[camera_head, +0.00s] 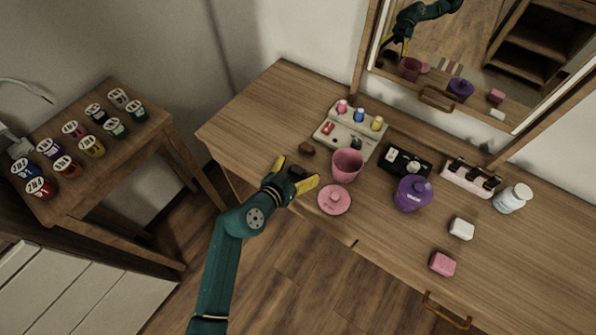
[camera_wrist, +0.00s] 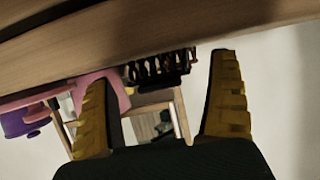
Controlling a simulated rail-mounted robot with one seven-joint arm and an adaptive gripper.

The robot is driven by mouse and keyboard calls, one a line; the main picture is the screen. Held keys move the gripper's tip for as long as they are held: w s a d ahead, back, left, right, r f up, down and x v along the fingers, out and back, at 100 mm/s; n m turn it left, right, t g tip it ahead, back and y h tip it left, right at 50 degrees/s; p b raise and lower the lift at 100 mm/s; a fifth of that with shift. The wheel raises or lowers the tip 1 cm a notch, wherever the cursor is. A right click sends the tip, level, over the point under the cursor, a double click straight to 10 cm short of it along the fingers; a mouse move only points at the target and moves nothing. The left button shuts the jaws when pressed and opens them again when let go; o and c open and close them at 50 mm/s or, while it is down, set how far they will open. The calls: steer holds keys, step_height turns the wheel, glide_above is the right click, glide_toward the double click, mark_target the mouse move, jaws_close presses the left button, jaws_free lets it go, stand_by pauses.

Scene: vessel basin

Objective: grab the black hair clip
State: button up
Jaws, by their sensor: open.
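The hair clip (camera_head: 307,148) is a small dark item lying on the wooden table, left of the pink cup (camera_head: 347,165). It looks dark brown in the head view. In the wrist view the clip (camera_wrist: 158,68) is black with several curved teeth, and it shows in the gap between my fingers, against the table edge. My gripper (camera_head: 298,169) has yellow fingers, is open and empty, and is close to the clip on its near side. In the wrist view my gripper (camera_wrist: 162,78) has its fingers apart, with the clip beyond them.
A pink lid (camera_head: 334,200) lies right of my gripper. A tray with small bottles (camera_head: 350,138) stands behind. The table's left part is clear.

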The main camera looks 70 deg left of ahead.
steer(key=c, duration=1)
